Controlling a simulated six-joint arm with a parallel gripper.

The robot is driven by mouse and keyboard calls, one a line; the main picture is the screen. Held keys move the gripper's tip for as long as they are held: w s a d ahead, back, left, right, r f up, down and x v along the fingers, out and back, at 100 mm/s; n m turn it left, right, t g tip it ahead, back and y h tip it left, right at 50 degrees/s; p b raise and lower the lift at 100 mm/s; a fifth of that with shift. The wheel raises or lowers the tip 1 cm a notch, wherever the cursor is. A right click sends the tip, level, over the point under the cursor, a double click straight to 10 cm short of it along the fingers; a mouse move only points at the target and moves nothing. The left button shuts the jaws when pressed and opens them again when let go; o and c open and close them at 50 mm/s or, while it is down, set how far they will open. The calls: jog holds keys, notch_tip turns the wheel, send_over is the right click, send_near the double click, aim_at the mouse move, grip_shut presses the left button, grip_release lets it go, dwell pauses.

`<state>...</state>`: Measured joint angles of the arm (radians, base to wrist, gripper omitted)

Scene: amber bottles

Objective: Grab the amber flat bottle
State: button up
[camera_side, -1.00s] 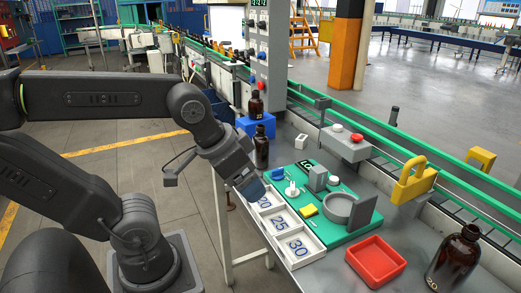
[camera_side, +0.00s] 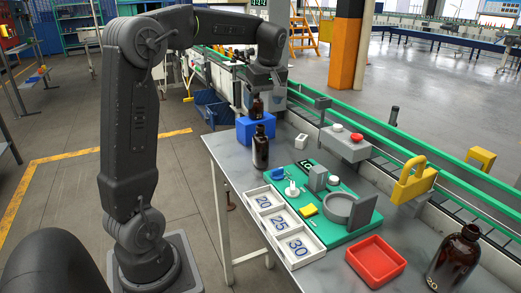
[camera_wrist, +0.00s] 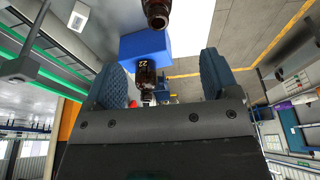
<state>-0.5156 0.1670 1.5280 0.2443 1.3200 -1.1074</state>
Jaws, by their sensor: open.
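Three amber bottles show in the side view; I cannot tell which is the flat one. One bottle (camera_side: 257,107) stands on the blue block (camera_side: 255,131), and the wrist view shows this bottle (camera_wrist: 146,74) with a 22 label. A second bottle (camera_side: 260,148) stands in front of the block, and it is cut off at the top of the wrist view (camera_wrist: 157,10). A larger bottle (camera_side: 453,261) marked 20 stands at the right. My gripper (camera_side: 264,87) is open and empty, above the bottle on the block. In the wrist view that bottle lies between the fingers, nearer the left one.
A white tray (camera_side: 266,225) marked 20, 25, 30 and a green board (camera_side: 361,231) with small parts lie on the grey table. A red tray (camera_side: 375,262) and yellow padlock-shaped object (camera_side: 412,182) are to the right. Green conveyor rails (camera_side: 380,134) run behind.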

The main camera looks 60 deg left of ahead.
aim_at(260, 135)
jog(key=x, duration=0.7)
jog(key=shift+d, duration=0.15)
jog(key=shift+d+x, duration=0.15)
jog(key=shift+x, duration=0.8)
jog(key=shift+d+x, duration=0.2)
jog(key=shift+x, duration=0.7)
jog(key=shift+d+x, duration=0.15)
jog(key=shift+x, duration=0.8)
jog(key=shift+f, duration=0.1)
jog(key=c, duration=1.1)
